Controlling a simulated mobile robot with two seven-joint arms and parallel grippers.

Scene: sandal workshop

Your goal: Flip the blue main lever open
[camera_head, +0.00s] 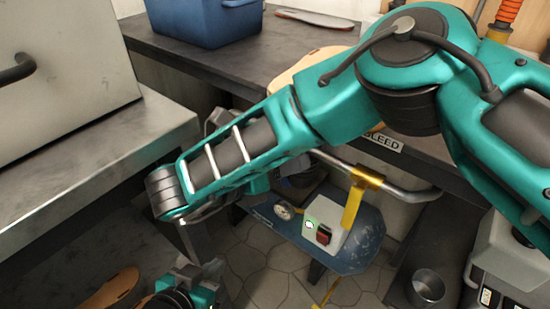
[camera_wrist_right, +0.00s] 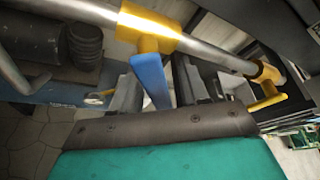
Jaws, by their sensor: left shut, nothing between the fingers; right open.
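The blue lever (camera_wrist_right: 151,78) hangs down from a yellow collar (camera_wrist_right: 150,28) on a metal pipe in the right wrist view. My right gripper (camera_wrist_right: 156,86) is open, with one dark finger on each side of the lever. I cannot tell whether either finger touches it. In the head view my right arm crosses the picture and hides the blue lever and the right gripper's fingertips. My left gripper (camera_head: 200,272) is at the bottom left of the head view, low down, shut and empty, and only partly in view.
A yellow lever (camera_head: 353,207) hangs from the pipe (camera_head: 405,191) farther along; it also shows in the right wrist view (camera_wrist_right: 267,102). Below are a blue tank (camera_head: 366,245), a control box (camera_head: 322,220) and a metal cup (camera_head: 427,287). A metal bench (camera_head: 100,150) stands left.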

